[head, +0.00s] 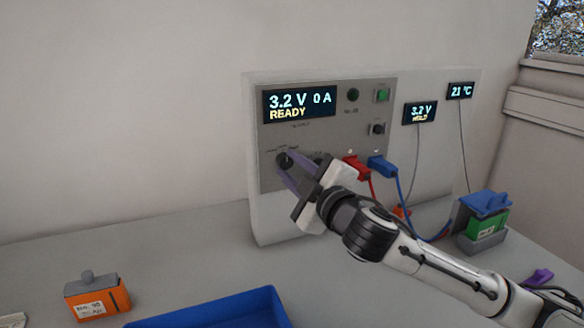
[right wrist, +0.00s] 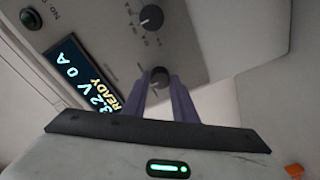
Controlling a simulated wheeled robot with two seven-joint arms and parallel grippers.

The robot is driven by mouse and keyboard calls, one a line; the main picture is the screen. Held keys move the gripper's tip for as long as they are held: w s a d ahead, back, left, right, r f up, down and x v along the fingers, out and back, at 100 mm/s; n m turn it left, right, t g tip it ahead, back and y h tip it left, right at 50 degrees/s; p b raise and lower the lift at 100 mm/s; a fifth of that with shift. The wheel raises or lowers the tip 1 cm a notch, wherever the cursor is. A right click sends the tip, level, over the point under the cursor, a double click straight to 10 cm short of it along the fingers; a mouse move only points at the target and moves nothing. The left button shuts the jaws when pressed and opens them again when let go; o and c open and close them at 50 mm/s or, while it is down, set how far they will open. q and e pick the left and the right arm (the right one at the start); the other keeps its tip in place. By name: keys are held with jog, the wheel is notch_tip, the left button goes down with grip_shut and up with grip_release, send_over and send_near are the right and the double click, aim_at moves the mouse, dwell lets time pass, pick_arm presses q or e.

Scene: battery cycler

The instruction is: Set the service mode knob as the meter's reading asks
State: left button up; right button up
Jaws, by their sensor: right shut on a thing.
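The cycler (head: 270,213) stands against the wall. Its main display (head: 299,103) reads 3.2 V, 0 A, READY. A smaller meter display (head: 420,112) reads 3.2 V above a yellow word too small to read surely. My right gripper (head: 286,162) is at the lower left of the panel, shut on a dark round knob (right wrist: 160,76). That knob's label is not legible. A second dark knob (right wrist: 151,17), with marks around it, is beside it in the right wrist view. My left gripper is not in view.
Red (head: 356,167) and blue (head: 382,166) plugs with cables sit right of my gripper. A green battery (head: 488,224) under a blue clamp stands at the right. An orange battery (head: 97,300) and a blue tray (head: 225,308) are in front.

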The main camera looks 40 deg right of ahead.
jog(key=shift+r+n+p, duration=0.2)
jog(key=shift+n+p, duration=0.6)
jog(key=shift+p, duration=0.15)
jog(key=shift+n+p, duration=0.6)
jog(key=shift+n, duration=0.2)
jog(key=shift+f+n, duration=0.1)
jog(key=shift+n, duration=0.6)
jog(key=shift+a+n+g, duration=0.1)
jog(key=shift+n+g, duration=0.2)
jog(key=shift+n, duration=1.2)
jog(key=o, duration=1)
jog(key=shift+o, duration=0.2)
